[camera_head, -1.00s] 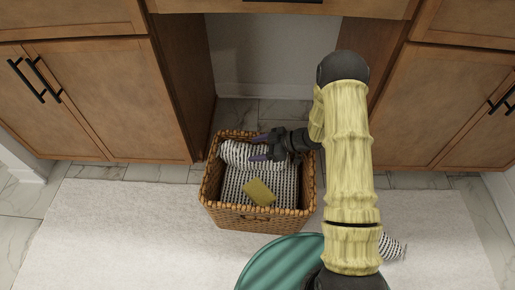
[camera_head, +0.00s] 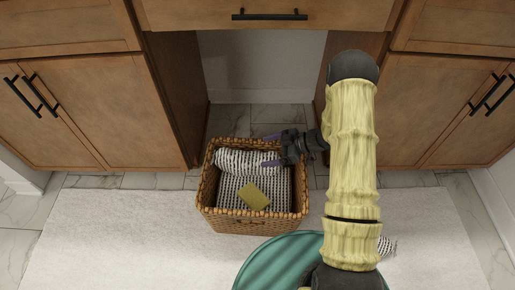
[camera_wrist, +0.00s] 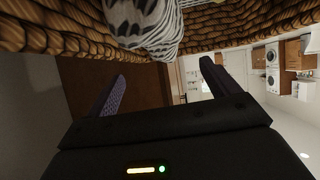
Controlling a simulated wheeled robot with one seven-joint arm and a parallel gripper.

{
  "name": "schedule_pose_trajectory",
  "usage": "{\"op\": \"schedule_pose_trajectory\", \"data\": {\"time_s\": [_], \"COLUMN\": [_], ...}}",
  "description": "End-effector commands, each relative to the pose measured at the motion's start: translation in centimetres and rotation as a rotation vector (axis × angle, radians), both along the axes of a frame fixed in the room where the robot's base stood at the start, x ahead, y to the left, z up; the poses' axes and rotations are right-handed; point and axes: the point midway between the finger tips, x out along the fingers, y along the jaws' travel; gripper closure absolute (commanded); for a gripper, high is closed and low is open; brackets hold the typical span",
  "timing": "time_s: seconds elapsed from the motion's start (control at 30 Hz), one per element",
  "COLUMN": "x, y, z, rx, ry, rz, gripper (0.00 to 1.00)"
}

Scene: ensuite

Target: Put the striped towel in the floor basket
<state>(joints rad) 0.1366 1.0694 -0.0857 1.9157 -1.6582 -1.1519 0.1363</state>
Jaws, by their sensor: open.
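The wicker floor basket (camera_head: 252,222) stands on the floor in front of the vanity's open knee space. A rolled black-and-white striped towel (camera_head: 245,162) lies inside it along the back wall. Striped cloth also shows at the top of the wrist view (camera_wrist: 152,28), against the wicker (camera_wrist: 270,22). My gripper (camera_head: 270,150) is at the basket's back right side, its purple fingers pointing left near the towel's right end. In the wrist view the fingers (camera_wrist: 163,70) are wide apart with nothing between them. I cannot tell whether a finger touches the towel.
Another patterned cloth (camera_head: 387,246) is partly hidden behind my arm. Wooden cabinets (camera_head: 90,105) flank the knee space. The pale rug (camera_head: 130,225) is clear at left.

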Motion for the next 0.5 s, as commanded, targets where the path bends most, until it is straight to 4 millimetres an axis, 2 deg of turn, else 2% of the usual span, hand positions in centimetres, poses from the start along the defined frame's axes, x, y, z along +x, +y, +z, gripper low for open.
{"op": "schedule_pose_trajectory", "data": {"time_s": [0.03,0.2,0.5], "x": [-0.1,-0.5,-0.7], "y": [-0.9,-3.1,-3.9], "z": [1.0,2.1,2.2], "rx": [0.0,0.0,0.001], "ry": [0.001,0.0,0.0], "rz": [0.0,0.002,0.003], "gripper": [0.12,0.12,0.12]}}
